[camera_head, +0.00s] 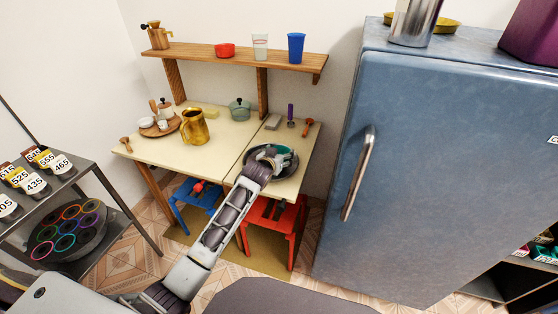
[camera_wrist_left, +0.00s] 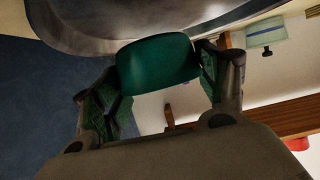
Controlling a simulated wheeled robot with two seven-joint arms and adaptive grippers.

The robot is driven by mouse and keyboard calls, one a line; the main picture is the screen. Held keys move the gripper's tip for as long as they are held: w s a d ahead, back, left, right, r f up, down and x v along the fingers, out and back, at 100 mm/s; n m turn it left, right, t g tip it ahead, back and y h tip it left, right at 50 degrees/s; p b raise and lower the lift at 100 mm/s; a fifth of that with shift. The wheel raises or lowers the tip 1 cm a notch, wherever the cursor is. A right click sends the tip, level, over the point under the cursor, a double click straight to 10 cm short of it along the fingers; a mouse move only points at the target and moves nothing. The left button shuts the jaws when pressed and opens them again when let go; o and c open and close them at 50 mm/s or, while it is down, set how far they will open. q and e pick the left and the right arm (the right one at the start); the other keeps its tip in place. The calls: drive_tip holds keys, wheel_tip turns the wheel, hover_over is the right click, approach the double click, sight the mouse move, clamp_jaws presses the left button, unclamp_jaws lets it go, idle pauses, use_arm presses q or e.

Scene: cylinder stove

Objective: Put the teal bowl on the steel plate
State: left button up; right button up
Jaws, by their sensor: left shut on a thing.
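The steel plate (camera_head: 293,168) is a round grey dish on the right part of the cream table. The teal bowl (camera_head: 284,150) shows as a small patch of teal within the plate's outline, mostly hidden behind my left gripper (camera_head: 265,163). In the left wrist view the teal bowl (camera_wrist_left: 157,64) sits between both fingers of my left gripper (camera_wrist_left: 160,72), which is shut on it. The steel plate's curved grey rim (camera_wrist_left: 95,45) shows right beside the bowl there. I cannot tell whether the bowl rests on the plate. My right gripper is not in view.
A brass jug (camera_head: 195,128), a grey-green pot (camera_head: 239,110) and a wooden tray (camera_head: 160,129) stand on the table. A wooden shelf (camera_head: 230,57) hangs above. A blue fridge (camera_head: 400,170) stands at right. Blue (camera_head: 197,206) and red (camera_head: 272,222) stools are below.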

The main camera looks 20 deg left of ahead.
use_arm(q)
wheel_tip(320, 180, down, 2)
drive_tip(key=shift+f, duration=0.35)
drive_tip(key=o, duration=0.9)
drive_tip(key=shift+o, duration=0.9)
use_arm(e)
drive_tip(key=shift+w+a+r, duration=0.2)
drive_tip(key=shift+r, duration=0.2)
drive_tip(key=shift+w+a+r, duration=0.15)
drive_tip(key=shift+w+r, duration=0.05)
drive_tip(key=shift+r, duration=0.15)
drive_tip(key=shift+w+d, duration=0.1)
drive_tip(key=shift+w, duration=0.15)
